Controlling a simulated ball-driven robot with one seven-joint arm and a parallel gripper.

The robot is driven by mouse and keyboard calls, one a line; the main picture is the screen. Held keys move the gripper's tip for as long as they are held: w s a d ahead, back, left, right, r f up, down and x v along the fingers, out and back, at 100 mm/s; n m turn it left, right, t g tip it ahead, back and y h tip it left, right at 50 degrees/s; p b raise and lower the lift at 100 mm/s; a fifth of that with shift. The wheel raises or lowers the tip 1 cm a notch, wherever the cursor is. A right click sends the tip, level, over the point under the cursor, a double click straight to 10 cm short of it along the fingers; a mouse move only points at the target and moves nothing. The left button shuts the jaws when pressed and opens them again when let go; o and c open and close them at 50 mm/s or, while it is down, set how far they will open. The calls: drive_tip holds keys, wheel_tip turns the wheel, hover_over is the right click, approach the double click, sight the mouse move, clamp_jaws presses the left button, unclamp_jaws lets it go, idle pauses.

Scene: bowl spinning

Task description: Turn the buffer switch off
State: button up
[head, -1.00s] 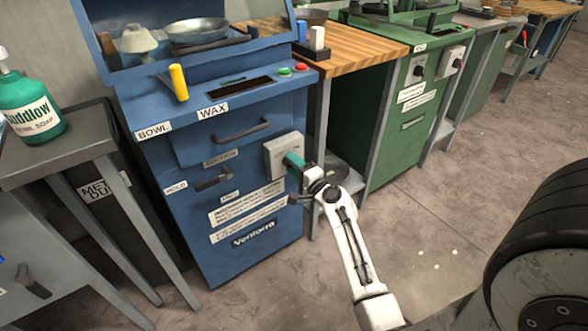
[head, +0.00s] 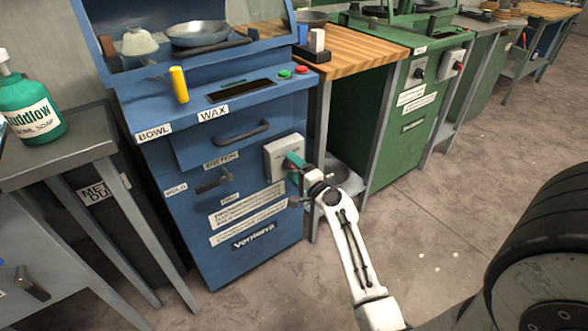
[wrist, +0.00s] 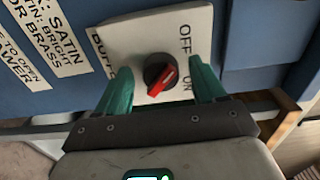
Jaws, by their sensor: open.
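The buffer switch plate (head: 277,158) is a pale box on the front of the blue cabinet. In the wrist view, the plate (wrist: 130,38) has a black round knob (wrist: 154,66) with a slanted red pointer (wrist: 164,80). OFF and ON are printed to the knob's right, with a partly hidden label at its left. I cannot tell clearly which word the pointer marks. My gripper (wrist: 162,78) is open, its green fingers on either side of the knob with visible gaps. In the head view, my gripper (head: 294,168) is at the plate and hides the knob.
The blue cabinet (head: 235,185) has a handle (head: 243,131) above and a dark lever (head: 213,183) left of the switch. A green cabinet (head: 400,150) with its own switch box stands to the right. A table with a soap bottle (head: 32,110) is at left. The floor ahead is open.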

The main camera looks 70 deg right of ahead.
drive_tip(key=v, duration=1)
drive_tip(key=shift+s+a, duration=0.3)
drive_tip(key=shift+f, duration=0.1)
drive_tip(key=w+a+f+n+g+y, duration=0.1)
drive_tip(key=w+a+f+n+y, duration=0.2)
drive_tip(key=a+n+y, duration=0.45)
drive_tip(key=w+a+f+n+g+y, duration=0.25)
drive_tip(key=a+n, duration=0.25)
drive_tip(key=a, duration=0.5)
drive_tip(key=s+a+f+n+g+y, duration=0.2)
drive_tip(key=s+a+f+n+g, duration=0.15)
drive_tip(key=a+n, duration=0.35)
drive_tip(key=s+a+r+n+g+h, duration=0.1)
drive_tip(key=s+a+n+g+h, duration=0.3)
drive_tip(key=s+g, duration=0.55)
wheel_tip(320, 180, up, 22)
drive_tip(key=s+t+y+p, duration=0.1)
drive_tip(key=t+p, duration=0.1)
drive_tip(key=p, duration=2)
drive_tip(key=shift+a+r, duration=0.15)
drive_tip(key=shift+a, duration=0.3)
